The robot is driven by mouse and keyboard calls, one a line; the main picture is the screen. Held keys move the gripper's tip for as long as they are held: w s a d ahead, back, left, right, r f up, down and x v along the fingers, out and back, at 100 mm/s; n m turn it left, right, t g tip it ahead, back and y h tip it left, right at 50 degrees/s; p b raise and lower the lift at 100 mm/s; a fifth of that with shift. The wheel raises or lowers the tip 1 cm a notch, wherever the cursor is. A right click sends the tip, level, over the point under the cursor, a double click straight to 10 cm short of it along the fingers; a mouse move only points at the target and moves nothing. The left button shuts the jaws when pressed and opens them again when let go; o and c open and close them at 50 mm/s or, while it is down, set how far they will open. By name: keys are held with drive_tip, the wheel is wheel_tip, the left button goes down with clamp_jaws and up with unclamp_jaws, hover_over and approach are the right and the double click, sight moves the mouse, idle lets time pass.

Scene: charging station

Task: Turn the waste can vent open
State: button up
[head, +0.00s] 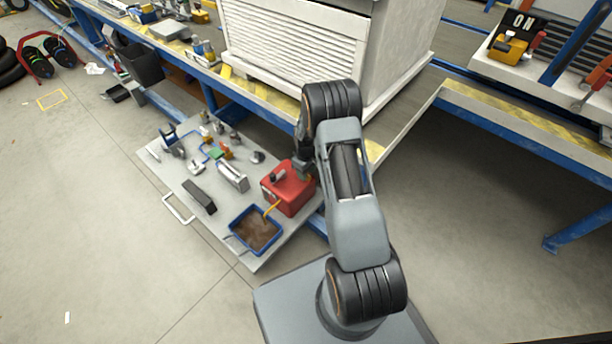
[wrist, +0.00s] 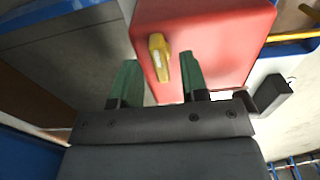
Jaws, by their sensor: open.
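The red waste can (head: 287,194) stands on the grey tray-like board, partly behind my arm. In the wrist view the red can (wrist: 215,40) fills the upper middle. A yellow vent lever (wrist: 158,58) sits on its face, slightly tilted. My gripper (wrist: 158,76) is open, with one green finger on each side of the lever's lower end. The right finger is close to the lever, and I cannot tell whether it touches. The left finger is farther off. In the head view my gripper (head: 304,168) is at the can's upper right, mostly hidden by my arm.
A blue-rimmed pan (head: 232,237) of brown liquid is in front of the can, with a yellow spout (head: 271,208) between them. Small tools and a dark block (head: 199,196) lie to the left. A white cabinet (head: 300,45) stands on the bench behind.

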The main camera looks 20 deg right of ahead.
drive_tip(key=shift+f, duration=0.65)
drive_tip(key=c, duration=0.7)
